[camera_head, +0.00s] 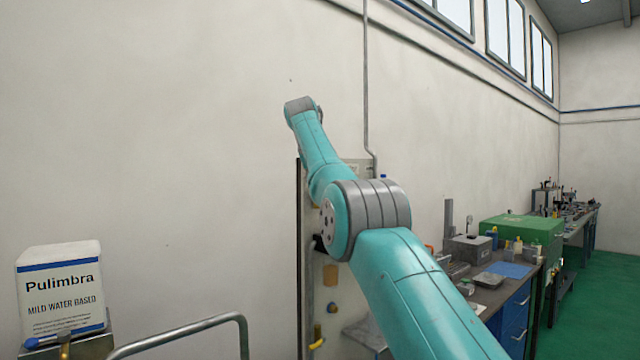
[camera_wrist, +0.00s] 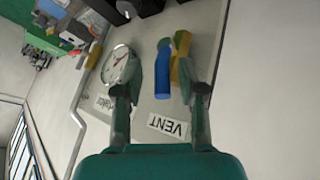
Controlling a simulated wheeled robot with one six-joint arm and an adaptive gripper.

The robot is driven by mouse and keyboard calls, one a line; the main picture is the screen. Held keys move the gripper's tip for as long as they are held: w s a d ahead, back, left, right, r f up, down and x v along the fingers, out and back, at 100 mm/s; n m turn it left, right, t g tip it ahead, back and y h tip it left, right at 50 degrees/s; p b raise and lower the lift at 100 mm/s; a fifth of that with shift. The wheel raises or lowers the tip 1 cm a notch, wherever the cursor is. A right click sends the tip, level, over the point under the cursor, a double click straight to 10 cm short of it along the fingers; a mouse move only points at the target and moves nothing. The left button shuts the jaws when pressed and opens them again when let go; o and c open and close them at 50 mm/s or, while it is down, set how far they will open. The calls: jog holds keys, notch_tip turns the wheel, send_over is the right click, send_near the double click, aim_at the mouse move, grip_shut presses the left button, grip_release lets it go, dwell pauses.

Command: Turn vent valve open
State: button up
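In the wrist view, a white label reading VENT (camera_wrist: 168,126) shows upside down on a pale panel (camera_wrist: 150,28). Just above the label are a blue cylindrical handle (camera_wrist: 162,78) and a yellow part (camera_wrist: 183,68) beside it to the right. I take these for the vent valve; how they join is unclear. My gripper (camera_wrist: 188,68) is open, one finger left of the blue handle and the other right of the yellow part. I cannot tell whether either finger touches. The fingertips are partly hidden. In the head view, my arm hides the gripper and valve.
A round gauge (camera_wrist: 118,65) sits left of my left finger, with another yellow part (camera_wrist: 94,54) and a second label beyond.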

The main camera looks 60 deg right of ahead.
jog(key=shift+a, duration=0.1)
jog(key=v, duration=1.2)
